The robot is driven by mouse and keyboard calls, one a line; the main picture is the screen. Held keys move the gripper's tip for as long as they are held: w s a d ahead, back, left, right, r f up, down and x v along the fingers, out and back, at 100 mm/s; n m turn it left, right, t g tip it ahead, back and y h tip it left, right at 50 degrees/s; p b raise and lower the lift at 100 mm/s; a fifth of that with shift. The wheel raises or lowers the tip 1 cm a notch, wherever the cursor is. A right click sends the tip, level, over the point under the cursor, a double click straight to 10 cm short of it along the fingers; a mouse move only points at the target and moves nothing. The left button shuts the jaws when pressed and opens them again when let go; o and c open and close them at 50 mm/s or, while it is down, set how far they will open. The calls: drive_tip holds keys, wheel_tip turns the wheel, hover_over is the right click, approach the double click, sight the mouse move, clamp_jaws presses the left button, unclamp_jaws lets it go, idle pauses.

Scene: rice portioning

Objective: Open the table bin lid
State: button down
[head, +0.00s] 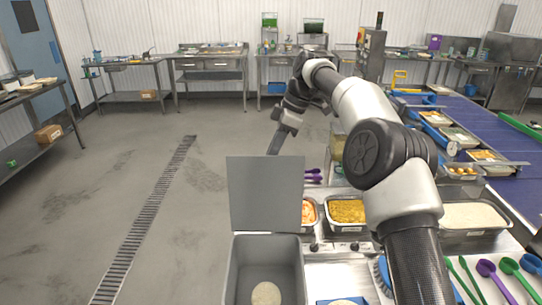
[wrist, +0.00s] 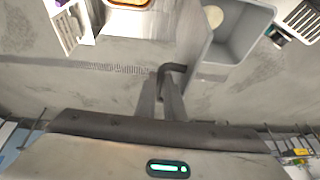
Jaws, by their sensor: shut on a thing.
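The table bin (head: 238,268) is a grey box at the bottom of the head view, with a round pale item inside. Its flat grey lid (head: 265,192) stands upright at the far side, so the bin's top is uncovered. My gripper (head: 273,147) points down at the lid's top edge, and its tips are partly hidden there. In the wrist view, the gripper (wrist: 168,85) is shut on a dark bent bar (wrist: 176,68), which looks like the lid's handle. The bin (wrist: 250,32) shows beyond it at the upper right.
Food pans, including one of yellow food (head: 346,211), stand right of the lid. Purple and green spoons (head: 487,268) lie at the lower right. A blue conveyor (head: 480,125) runs along the right. Open floor with a drain grate (head: 148,215) lies to the left.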

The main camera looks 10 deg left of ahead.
drive_tip(key=shift+d+f, duration=0.2)
drive_tip(key=shift+f, duration=0.35)
drive_tip(key=c, duration=1.8)
unclamp_jaws()
drive_tip(key=shift+c, duration=0.2)
drive_tip(key=shift+a+r, duration=0.15)
drive_tip(key=shift+r, duration=0.1)
